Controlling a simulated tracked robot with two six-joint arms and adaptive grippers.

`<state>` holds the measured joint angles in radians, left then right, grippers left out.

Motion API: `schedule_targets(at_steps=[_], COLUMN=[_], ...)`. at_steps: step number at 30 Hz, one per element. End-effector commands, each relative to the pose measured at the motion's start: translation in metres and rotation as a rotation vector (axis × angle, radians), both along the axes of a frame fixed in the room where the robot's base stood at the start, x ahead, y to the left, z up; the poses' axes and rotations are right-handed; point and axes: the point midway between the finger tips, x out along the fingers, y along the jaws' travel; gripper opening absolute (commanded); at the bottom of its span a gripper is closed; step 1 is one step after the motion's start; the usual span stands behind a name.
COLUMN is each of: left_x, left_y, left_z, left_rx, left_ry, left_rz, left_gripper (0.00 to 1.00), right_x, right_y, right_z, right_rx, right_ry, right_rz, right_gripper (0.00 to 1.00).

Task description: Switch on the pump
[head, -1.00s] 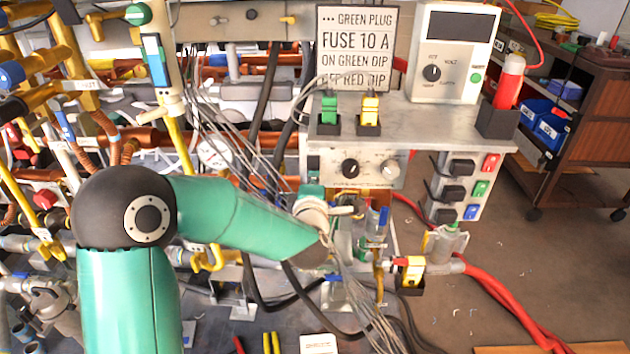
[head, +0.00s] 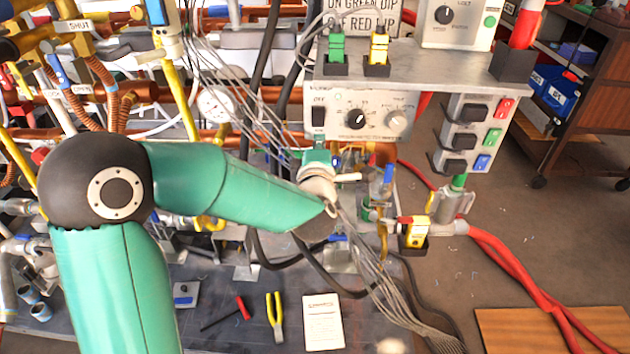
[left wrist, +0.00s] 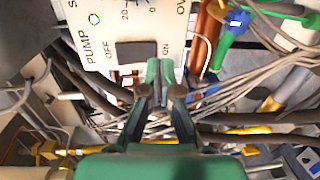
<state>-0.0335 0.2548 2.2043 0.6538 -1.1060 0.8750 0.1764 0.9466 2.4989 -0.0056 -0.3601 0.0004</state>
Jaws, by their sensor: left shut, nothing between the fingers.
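The pump switch is a black rocker (head: 318,117) at the left end of a grey control panel (head: 365,118), with OFF printed above it. In the left wrist view the panel reads PUMP, OFF and ON, and the black rocker (left wrist: 130,52) shows between OFF and ON, partly hidden. My left gripper (head: 318,158) is shut and empty, just below the switch in the head view. Its fingertips (left wrist: 160,72) are close together beside the rocker's ON end; I cannot tell whether they touch the panel. My right gripper is not in view.
Thin grey cables (head: 240,100) hang close to my left arm. A green plug (head: 337,45) and a yellow plug (head: 378,45) stand on the shelf above the panel. Pipes and a gauge (head: 216,104) lie left. Red hoses (head: 510,270) run along the floor at right.

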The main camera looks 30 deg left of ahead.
Motion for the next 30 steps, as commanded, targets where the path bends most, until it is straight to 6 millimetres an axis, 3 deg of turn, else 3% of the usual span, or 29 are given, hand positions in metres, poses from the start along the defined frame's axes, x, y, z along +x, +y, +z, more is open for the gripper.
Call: schedule_targets(at_steps=[6,13,19,30], left_x=[-0.042,-0.073,-0.083,-0.082], left_y=[-0.026,-0.046,-0.052,-0.053], left_z=[-0.006,-0.011,-0.012,-0.012], left_rx=[0.001,-0.001,0.000,0.000], left_ry=[0.002,0.001,0.000,0.000], left_rz=[-0.004,-0.004,-0.003,-0.004], left_gripper=[0.00,0.00,0.00,0.00], right_x=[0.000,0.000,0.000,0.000], right_y=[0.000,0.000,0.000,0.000], right_z=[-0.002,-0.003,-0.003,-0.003], right_rx=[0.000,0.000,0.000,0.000], right_ry=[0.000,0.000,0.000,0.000], right_rz=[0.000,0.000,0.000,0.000], right_gripper=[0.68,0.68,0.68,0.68])
